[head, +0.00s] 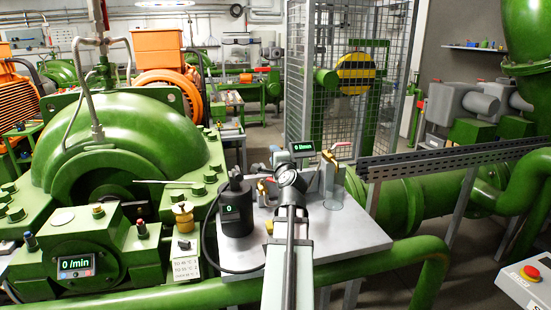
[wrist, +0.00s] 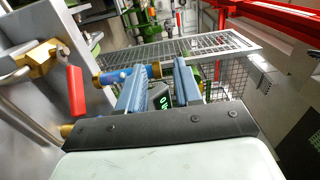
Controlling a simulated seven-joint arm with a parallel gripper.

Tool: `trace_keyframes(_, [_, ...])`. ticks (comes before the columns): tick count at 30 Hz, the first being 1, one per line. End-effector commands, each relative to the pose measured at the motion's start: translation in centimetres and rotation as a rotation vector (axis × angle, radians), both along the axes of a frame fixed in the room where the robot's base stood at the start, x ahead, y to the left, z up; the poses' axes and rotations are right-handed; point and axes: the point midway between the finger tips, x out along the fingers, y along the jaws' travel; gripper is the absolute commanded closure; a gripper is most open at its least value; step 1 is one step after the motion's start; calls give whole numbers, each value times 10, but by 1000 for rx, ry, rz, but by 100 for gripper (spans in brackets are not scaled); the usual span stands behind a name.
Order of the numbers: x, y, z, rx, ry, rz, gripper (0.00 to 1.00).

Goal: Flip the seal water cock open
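My gripper (wrist: 160,70) has two blue fingers spread apart, with an empty gap between them. In the head view my gripper (head: 290,182) is over the grey bench, its fingers mostly hidden by my arm. I cannot tell which cock carries the seal water.
A display reading 0 l/min (head: 302,147) stands behind my gripper. A wire cage (head: 300,75) stands behind. A green pipe (head: 375,262) runs along the front.

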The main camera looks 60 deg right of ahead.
Motion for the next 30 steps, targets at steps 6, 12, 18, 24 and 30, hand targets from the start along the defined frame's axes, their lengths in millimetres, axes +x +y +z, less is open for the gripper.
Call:
trace_keyframes(6, [-1,1,-2,4,5,0,64])
trace_keyframes(12, [-1,1,-3,8,4,4,55])
trace_keyframes(18, [24,-5,-1,85,-54,90,53])
trace_keyframes(24, [36,-17,-21,361,-199,268,53])
trace_keyframes(30, [13,-27,-46,724,-363,446,53])
